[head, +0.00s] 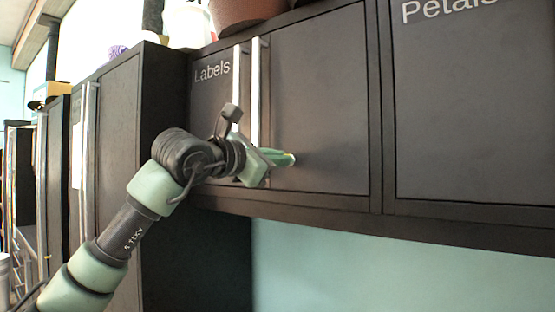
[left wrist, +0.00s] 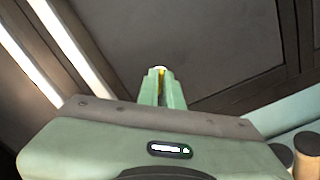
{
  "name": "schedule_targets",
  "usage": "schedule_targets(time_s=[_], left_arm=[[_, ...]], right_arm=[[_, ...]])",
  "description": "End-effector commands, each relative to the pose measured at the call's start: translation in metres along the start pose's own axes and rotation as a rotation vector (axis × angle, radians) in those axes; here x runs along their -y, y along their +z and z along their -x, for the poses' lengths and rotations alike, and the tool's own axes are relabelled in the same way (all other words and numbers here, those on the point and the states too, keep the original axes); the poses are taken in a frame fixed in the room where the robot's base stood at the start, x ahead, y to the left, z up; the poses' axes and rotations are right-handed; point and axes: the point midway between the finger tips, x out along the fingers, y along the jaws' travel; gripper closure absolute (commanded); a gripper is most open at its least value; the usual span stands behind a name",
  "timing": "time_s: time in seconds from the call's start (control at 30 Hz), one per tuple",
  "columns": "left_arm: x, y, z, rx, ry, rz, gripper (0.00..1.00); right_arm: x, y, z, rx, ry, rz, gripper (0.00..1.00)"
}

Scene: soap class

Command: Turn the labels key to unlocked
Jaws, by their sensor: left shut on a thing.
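The dark cabinet (head: 320,100) marked "Labels" fills the middle of the head view, its doors closed. My left gripper (head: 287,159) is at the lower part of its right door, just right of the long handles. In the left wrist view the gripper's green fingers (left wrist: 161,88) are shut on a small yellow thing, the labels key (left wrist: 161,73). Only a sliver of the key shows between the fingertips, in front of the dark door. The lock and how far the key is turned are hidden. My right gripper is in neither view.
Two long pale vertical handles, the left one (head: 236,75) and the right one (head: 256,80), stand close beside my left gripper. A cabinet marked "Petals" (head: 470,110) adjoins on the right. Pots (head: 240,12) stand on top. The pale wall (head: 380,275) below is clear.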

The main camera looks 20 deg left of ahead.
Motion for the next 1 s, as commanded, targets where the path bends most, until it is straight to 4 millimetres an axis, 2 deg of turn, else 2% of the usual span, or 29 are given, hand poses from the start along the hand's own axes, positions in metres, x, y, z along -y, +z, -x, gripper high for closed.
schedule_targets(time_s=[0.6, 1.0], left_arm=[[0.0014, 0.0022, 0.0012, 0.005, 0.004, -0.581, 1.00], [0.0032, 0.0009, 0.0008, 0.005, 0.002, -0.854, 1.00]], right_arm=[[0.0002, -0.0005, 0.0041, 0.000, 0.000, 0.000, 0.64], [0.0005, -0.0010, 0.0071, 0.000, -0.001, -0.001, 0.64]])
